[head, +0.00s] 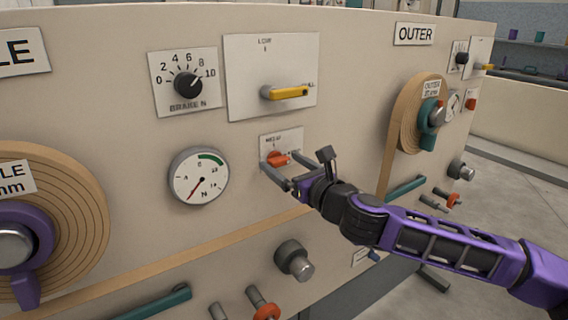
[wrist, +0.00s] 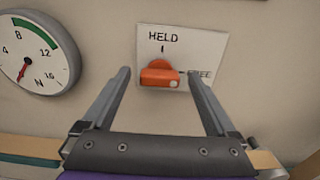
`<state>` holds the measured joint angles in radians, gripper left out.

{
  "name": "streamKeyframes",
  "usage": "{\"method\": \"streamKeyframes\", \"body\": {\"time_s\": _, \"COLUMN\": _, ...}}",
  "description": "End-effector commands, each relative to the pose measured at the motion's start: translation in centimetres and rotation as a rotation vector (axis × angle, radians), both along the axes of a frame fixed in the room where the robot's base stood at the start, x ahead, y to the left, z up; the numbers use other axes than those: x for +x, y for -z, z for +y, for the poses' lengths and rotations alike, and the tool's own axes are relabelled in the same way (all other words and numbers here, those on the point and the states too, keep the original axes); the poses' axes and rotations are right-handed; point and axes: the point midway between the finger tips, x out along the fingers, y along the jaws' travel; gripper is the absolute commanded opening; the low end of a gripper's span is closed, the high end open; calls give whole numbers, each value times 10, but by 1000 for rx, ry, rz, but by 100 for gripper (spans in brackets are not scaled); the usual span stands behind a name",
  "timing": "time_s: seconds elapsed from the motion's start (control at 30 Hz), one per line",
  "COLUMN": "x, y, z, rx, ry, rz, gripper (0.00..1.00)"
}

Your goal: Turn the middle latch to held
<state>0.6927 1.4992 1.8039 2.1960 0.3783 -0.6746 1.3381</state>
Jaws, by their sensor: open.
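The middle latch is a small orange turn handle (wrist: 160,77) on a white plate (wrist: 206,45) marked HELD at the top and FREE at the right. Its bar lies level, with the pale dot at its right end toward FREE. In the head view the orange latch (head: 277,159) sits on the panel between my fingers. My gripper (wrist: 158,73) is open, one finger to each side of the latch, with no clear contact. In the head view my gripper (head: 280,163) reaches in from the right. The FREE label is partly hidden by my right finger.
A round gauge (head: 198,177) is left of the latch. Above are a brake dial (head: 187,84) and a yellow lever (head: 285,93) on a white plate. A knob (head: 293,260) juts out below. An outer spool (head: 410,115) stands to the right.

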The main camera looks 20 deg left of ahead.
Motion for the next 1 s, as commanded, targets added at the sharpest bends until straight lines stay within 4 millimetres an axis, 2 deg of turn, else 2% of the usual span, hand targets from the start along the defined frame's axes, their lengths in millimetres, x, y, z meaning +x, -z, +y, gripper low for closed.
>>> {"method": "streamKeyframes", "body": {"time_s": 0.13, "x": 0, "y": 0, "z": 0, "rx": 0, "ry": 0, "rz": 0, "gripper": 92}}
{"method": "streamKeyframes", "body": {"time_s": 0.17, "x": 0, "y": 0, "z": 0, "rx": 0, "ry": 0, "rz": 0, "gripper": 89}}
{"method": "streamKeyframes", "body": {"time_s": 0.6, "x": 0, "y": 0, "z": 0, "rx": 0, "ry": -1, "rz": 0, "gripper": 10}}
{"method": "streamKeyframes", "body": {"time_s": 0.63, "x": 0, "y": 0, "z": 0, "rx": 0, "ry": -1, "rz": 0, "gripper": 7}}
{"method": "streamKeyframes", "body": {"time_s": 1.0, "x": 0, "y": -1, "z": 0, "rx": -49, "ry": 0, "rz": -56, "gripper": 7}}
